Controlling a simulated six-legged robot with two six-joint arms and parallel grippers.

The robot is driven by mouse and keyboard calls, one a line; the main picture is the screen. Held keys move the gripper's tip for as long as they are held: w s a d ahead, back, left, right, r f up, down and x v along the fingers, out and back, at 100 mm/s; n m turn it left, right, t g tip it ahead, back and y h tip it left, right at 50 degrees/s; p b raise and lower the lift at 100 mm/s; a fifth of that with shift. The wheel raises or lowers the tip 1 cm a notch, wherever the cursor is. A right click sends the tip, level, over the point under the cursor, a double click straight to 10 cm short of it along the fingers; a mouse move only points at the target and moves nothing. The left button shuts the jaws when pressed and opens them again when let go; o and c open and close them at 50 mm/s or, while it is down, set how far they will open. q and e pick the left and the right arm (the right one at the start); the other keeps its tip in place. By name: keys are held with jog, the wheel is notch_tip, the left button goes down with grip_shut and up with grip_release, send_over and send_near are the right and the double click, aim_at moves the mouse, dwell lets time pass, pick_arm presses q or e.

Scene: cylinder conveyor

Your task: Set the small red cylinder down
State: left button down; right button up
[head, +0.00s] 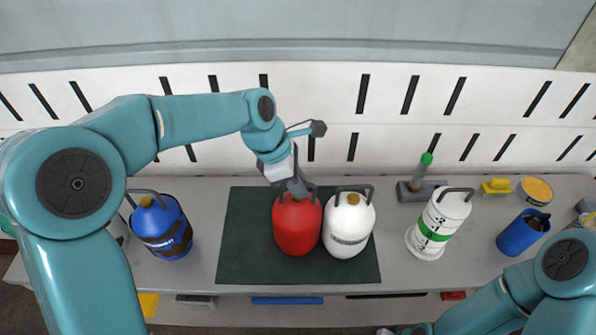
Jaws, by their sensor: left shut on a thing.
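The red cylinder (297,229) is upright on or just above the dark green mat (245,262); I cannot tell whether its base touches. My left gripper (297,190) is shut at its top handle. A white cylinder (347,232) with a dark handle stands on the mat close against the red one's right side. My right arm shows at the lower right, but its gripper fingers cannot be made out.
A blue cylinder (163,230) stands left of the mat. Right of it are a white cylinder with a green band (438,222), a green-tipped tool (421,178), a blue mug (522,232) and a yellow tin (535,191). The mat's left part is clear.

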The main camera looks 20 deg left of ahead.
pick_arm(q)
jog(key=c, duration=1.5)
grip_release()
jog(key=shift+s+f, duration=0.1)
jog(key=shift+c, duration=0.2)
jog(key=o, duration=0.4)
jog(key=v, duration=1.2)
jog(key=shift+p, duration=0.3)
jog(key=shift+s, duration=0.1)
